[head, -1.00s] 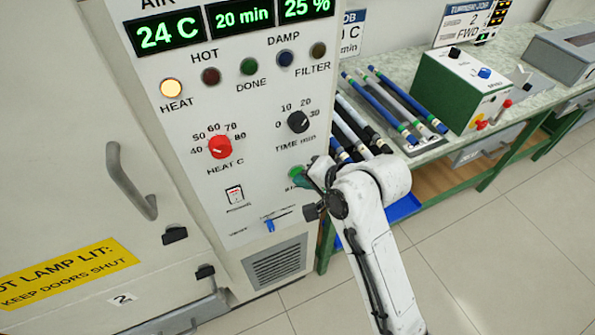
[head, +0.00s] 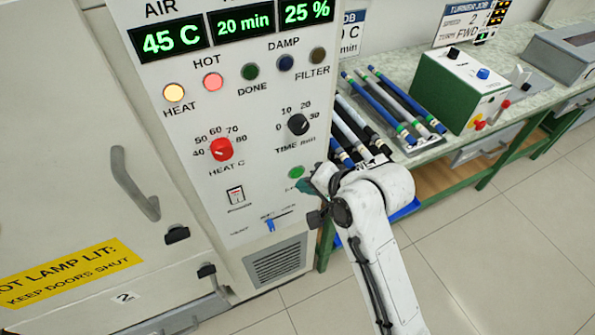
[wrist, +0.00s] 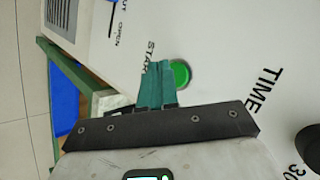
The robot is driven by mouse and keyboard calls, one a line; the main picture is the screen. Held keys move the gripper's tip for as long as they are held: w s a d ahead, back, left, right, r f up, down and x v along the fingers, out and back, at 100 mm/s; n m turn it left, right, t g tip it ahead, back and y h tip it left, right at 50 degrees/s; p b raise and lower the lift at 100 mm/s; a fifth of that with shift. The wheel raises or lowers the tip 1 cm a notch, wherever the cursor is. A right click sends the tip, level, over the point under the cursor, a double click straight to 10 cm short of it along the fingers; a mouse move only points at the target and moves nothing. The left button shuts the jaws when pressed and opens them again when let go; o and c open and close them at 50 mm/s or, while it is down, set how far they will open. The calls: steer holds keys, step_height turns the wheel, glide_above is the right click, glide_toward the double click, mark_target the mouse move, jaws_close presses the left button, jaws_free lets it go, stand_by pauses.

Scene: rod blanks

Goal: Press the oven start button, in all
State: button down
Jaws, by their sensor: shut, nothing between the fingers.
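The oven's control panel (head: 262,210) carries the round green start button (head: 296,172), clear of my fingertips in the head view. It also shows in the wrist view (wrist: 181,74), close beside the fingers, next to the word START. My gripper (head: 302,187) is shut and empty, its teal fingers (wrist: 157,72) together just below the button in the head view. A small gap seems to separate them from the panel. The HEAT lamp (head: 173,92) is lit yellow and the HOT lamp (head: 213,82) is lit red. The air display (head: 171,38) reads 45 C.
The red heat knob (head: 221,149), black time knob (head: 298,125), power switch (head: 235,196) and blue vent slider (head: 269,224) are on the same panel. The oven doors (head: 60,170) look shut at left. A bench with rods (head: 385,107) and a green box (head: 460,90) stands at right.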

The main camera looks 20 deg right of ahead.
steer(key=shift+s, duration=0.1)
steer(key=s+p, duration=0.2)
steer(key=s, duration=0.2)
steer(key=shift+s, duration=0.4)
stand_by(0.7)
steer(key=s+d+f+n+g+h, duration=0.2)
steer(key=s+d+f+n+g, duration=0.1)
steer(key=s, duration=0.8)
steer(key=s+d+f+n+g+h+b, duration=0.1)
steer(key=s+d+f+n+g+h, duration=0.1)
steer(key=s+d+f+n+g, duration=0.2)
steer(key=s+f+n+g, duration=0.1)
steer(key=s+f+n, duration=0.2)
steer(key=s, duration=0.5)
steer(key=shift+s+d+f, duration=0.2)
steer(key=shift+d+f, duration=0.1)
steer(key=shift+f, duration=0.15)
